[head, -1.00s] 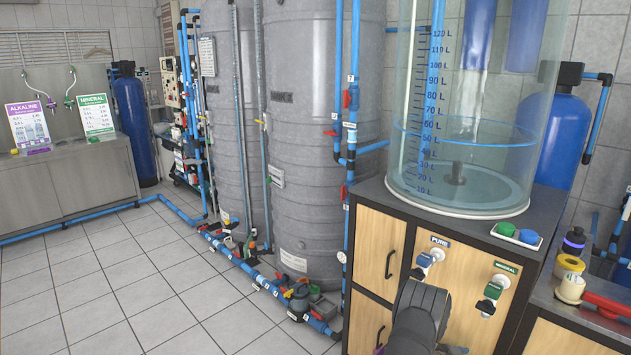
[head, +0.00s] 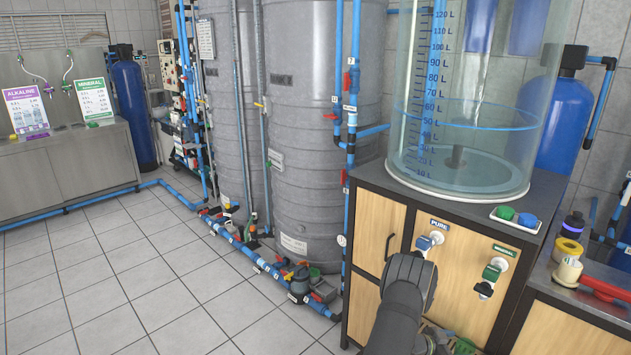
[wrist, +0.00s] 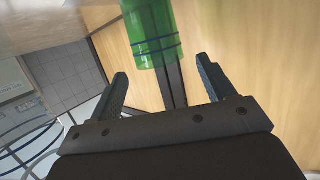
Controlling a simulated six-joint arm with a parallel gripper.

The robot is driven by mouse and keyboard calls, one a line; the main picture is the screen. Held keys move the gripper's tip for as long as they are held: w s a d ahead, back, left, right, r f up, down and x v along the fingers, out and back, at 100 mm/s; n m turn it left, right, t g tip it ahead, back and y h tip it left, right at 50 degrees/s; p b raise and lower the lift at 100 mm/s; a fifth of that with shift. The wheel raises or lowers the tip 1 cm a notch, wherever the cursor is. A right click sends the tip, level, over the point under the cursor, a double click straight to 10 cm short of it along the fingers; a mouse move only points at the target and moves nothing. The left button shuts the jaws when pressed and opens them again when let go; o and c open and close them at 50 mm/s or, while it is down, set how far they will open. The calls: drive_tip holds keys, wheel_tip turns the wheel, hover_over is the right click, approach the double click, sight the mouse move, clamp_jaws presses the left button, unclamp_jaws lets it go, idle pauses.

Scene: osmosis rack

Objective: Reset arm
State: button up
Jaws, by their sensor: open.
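My arm's dark rounded link (head: 405,290) stands in front of the wooden cabinet in the head view, left of the green mineral valve (head: 491,272) and below the blue pure valve (head: 428,241). My gripper's fingers cannot be made out in the head view. In the wrist view my gripper (wrist: 162,68) is open, its two dark fingers spread apart with nothing held between them. A translucent green cylinder (wrist: 150,32) with blue bands shows beyond the fingers, against a wood panel (wrist: 250,50). I cannot tell how far it is from the fingertips.
A clear tank (head: 465,160) holding some water stands on the cabinet's dark top. Bottles and tape rolls (head: 568,250) stand at right. Blue pipes (head: 240,250) run along the floor by the grey tanks. Tiled floor at left is clear.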

sight(472, 345)
drive_tip(key=x, duration=0.4)
drive_tip(key=shift+w+d+f, duration=0.1)
drive_tip(key=shift+d, duration=0.25)
wheel_tip(472, 345, up, 10)
drive_tip(key=a+n+t+y, duration=0.2)
drive_tip(key=a+n+t, duration=0.25)
drive_tip(key=a, duration=1.55)
drive_tip(key=shift+t, duration=0.45)
drive_tip(key=f, duration=0.7)
drive_tip(key=s+f, duration=0.1)
drive_tip(key=f, duration=0.2)
drive_tip(key=shift+a+f, duration=0.2)
drive_tip(key=shift+a, duration=0.05)
